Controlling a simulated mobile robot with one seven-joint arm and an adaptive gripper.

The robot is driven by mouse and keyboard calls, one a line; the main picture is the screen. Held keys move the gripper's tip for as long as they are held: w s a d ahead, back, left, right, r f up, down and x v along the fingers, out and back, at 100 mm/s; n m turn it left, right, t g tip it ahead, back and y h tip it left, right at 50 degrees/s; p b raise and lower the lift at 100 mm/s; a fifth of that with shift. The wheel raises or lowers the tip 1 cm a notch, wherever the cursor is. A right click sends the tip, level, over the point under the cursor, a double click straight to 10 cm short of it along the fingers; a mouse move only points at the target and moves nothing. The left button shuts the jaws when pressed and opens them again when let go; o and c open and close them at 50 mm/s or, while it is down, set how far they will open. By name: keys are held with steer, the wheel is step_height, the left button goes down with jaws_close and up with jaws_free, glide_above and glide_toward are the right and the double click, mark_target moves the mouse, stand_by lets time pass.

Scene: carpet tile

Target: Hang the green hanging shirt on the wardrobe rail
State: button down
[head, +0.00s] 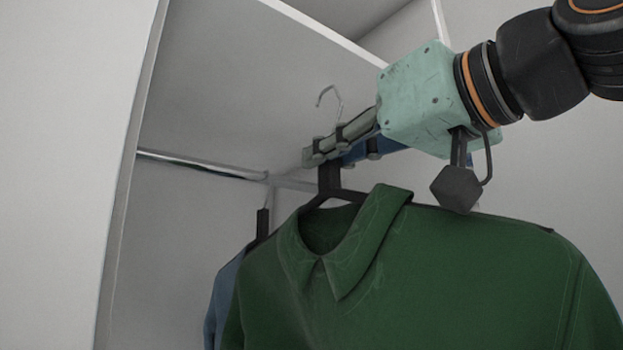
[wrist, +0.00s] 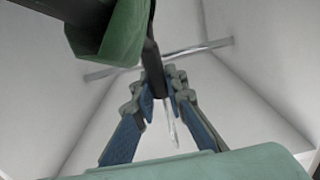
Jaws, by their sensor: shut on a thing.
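The green shirt (head: 450,275) hangs upright on a dark hanger (head: 329,178) in the head view. Part of the shirt (wrist: 115,35) also shows at the top left of the wrist view. My gripper (head: 322,155) is shut on the hanger's dark neck, just above the collar. The metal hook (head: 331,96) sticks up above my fingers and looks free of the rail. The wardrobe rail (head: 200,165) runs across behind, lower in the picture than the hook. The wrist view shows the hanger neck between my fingertips (wrist: 160,98), with the rail (wrist: 205,47) beyond.
A blue garment (head: 226,290) hangs from the rail on its own hanger, behind and left of the green shirt. The wardrobe's side panel (head: 75,150) stands at the left. A shelf (head: 270,60) lies above the rail. The rail's left stretch is bare.

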steer(key=p+v, duration=0.1)
steer(key=v, duration=2.2)
steer(key=shift+s+d+p, duration=0.25)
steer(key=shift+s+p, duration=0.05)
steer(key=s+a+b, duration=0.1)
steer(key=a+b, duration=0.2)
steer(key=a, duration=0.6)
steer(key=f+p+x, duration=0.2)
steer(key=p+x, duration=0.5)
steer(key=x, duration=4)
steer(key=shift+a, duration=0.25)
steer(key=shift+w, duration=0.1)
